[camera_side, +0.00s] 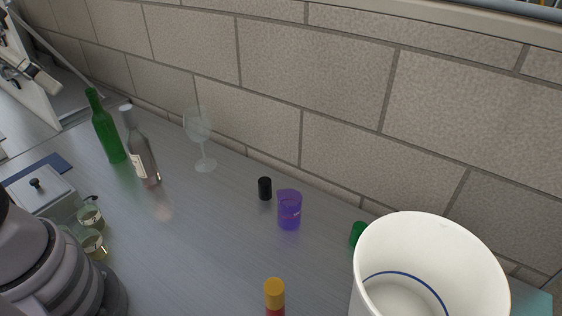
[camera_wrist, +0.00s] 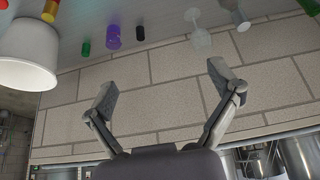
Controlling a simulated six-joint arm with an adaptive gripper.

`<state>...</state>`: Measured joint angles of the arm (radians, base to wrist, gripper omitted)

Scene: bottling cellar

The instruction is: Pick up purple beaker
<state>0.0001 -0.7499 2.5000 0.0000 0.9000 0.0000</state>
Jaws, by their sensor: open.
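The purple beaker (camera_side: 289,211) is a small see-through cup standing upright on the grey counter (camera_side: 190,240) in the side view. A small black cylinder (camera_side: 264,188) stands just behind it to the left. In the wrist view the purple beaker (camera_wrist: 113,38) shows near the top, left of the black cylinder (camera_wrist: 140,33). My gripper (camera_wrist: 168,82) is open and empty in the wrist view, with its fingers pointing at the brick wall and apart from the beaker. My gripper is not visible in the side view.
A white bucket (camera_side: 430,235) stands right of the beaker, with a green object (camera_side: 357,234) beside it. A yellow-topped item (camera_side: 275,295) is in front. A wine glass (camera_side: 201,135), clear bottle (camera_side: 141,150) and green bottle (camera_side: 106,130) stand left. A brick wall (camera_side: 310,80) runs behind.

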